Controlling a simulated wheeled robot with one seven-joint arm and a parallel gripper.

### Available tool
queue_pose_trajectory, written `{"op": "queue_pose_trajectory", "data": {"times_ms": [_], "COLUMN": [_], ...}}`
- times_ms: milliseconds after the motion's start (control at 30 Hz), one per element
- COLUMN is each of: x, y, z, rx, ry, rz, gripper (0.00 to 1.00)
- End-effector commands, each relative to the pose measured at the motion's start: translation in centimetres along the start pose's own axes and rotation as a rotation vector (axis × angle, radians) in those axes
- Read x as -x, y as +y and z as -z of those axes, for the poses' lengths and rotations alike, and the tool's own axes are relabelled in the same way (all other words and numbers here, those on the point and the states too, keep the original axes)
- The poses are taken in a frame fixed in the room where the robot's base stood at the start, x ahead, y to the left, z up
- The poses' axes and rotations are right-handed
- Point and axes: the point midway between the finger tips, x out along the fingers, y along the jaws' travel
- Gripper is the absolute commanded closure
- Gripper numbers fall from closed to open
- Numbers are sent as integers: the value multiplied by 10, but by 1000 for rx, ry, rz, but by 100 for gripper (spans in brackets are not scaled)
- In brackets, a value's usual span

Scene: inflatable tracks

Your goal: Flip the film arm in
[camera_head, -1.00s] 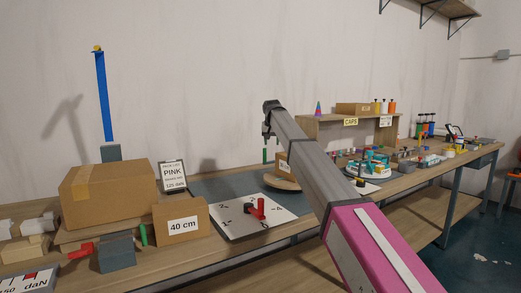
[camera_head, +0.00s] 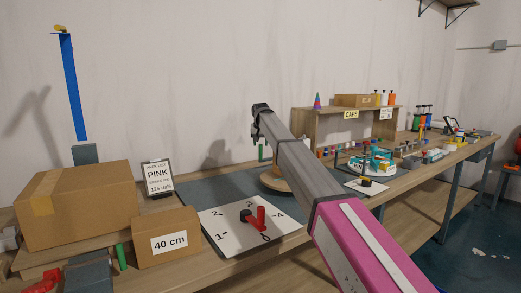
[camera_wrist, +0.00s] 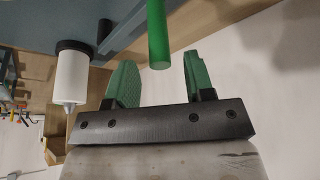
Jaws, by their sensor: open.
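My gripper (camera_wrist: 160,64) is open, with a green finger on each side in the wrist view. A green rod (camera_wrist: 157,30) ends between the fingertips, apart from both. In the head view my gripper (camera_head: 258,130) is above the round wooden turntable (camera_head: 272,184), mostly covered by my arm. A small green piece (camera_head: 261,152) shows just under it.
A white dial board (camera_head: 225,230) with a red handle (camera_head: 261,218) lies in front on the bench. A wooden shelf (camera_head: 310,125) with caps stands behind at the right.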

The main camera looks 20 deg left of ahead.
Motion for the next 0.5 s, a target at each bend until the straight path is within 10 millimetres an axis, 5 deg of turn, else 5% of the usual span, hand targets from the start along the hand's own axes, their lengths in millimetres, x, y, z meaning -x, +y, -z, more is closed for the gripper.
{"op": "queue_pose_trajectory", "data": {"times_ms": [200, 500], "x": [-30, -41], "y": [0, 0], "z": [0, 0], "rx": [0, 0], "ry": [-1, 1], "rz": [0, 1], "gripper": [52, 52]}}
